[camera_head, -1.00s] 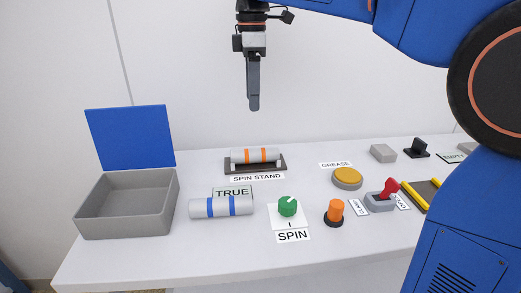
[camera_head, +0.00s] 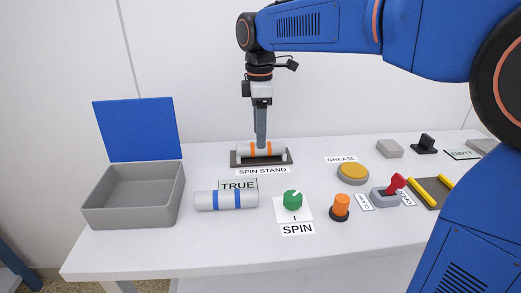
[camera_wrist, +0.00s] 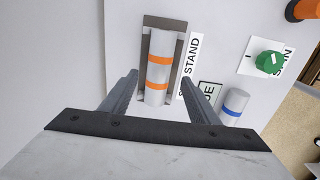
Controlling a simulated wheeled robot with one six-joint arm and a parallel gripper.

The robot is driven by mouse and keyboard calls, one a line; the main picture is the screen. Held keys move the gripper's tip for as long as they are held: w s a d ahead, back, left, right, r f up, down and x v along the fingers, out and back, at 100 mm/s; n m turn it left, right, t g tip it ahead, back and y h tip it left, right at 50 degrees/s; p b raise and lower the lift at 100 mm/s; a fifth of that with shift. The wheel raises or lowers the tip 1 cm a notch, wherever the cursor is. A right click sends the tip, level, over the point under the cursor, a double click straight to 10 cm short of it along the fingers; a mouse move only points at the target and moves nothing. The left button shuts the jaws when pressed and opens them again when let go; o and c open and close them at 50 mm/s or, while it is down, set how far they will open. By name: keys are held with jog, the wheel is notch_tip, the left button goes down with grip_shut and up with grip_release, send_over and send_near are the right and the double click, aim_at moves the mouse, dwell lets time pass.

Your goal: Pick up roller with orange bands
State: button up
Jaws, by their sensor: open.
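The roller with orange bands (camera_head: 248,150) is white with two orange bands and lies on the dark spin stand (camera_head: 238,162) at the back of the table. It also shows in the wrist view (camera_wrist: 159,72), upright in the picture. My gripper (camera_head: 261,146) points down at this roller in the head view and hides part of it. In the wrist view my gripper (camera_wrist: 150,85) is open, with one finger on each side of the roller's near end. I cannot tell whether the fingers touch the roller.
A roller with blue bands (camera_head: 226,200) lies in front by the TRUE label (camera_head: 239,185). An open grey box (camera_head: 130,212) with a blue lid stands left. A green SPIN knob (camera_head: 292,199), orange button (camera_head: 340,204), yellow GREASE button (camera_head: 352,173) and red-handled lever (camera_head: 394,186) are to the right.

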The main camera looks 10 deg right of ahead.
aim_at(274, 148)
jog(key=shift+w+d+f, duration=0.1)
jog(key=shift+w+f, duration=0.05)
jog(key=shift+f, duration=2.2)
jog(key=shift+c, duration=0.6)
jog(key=c, duration=1.3)
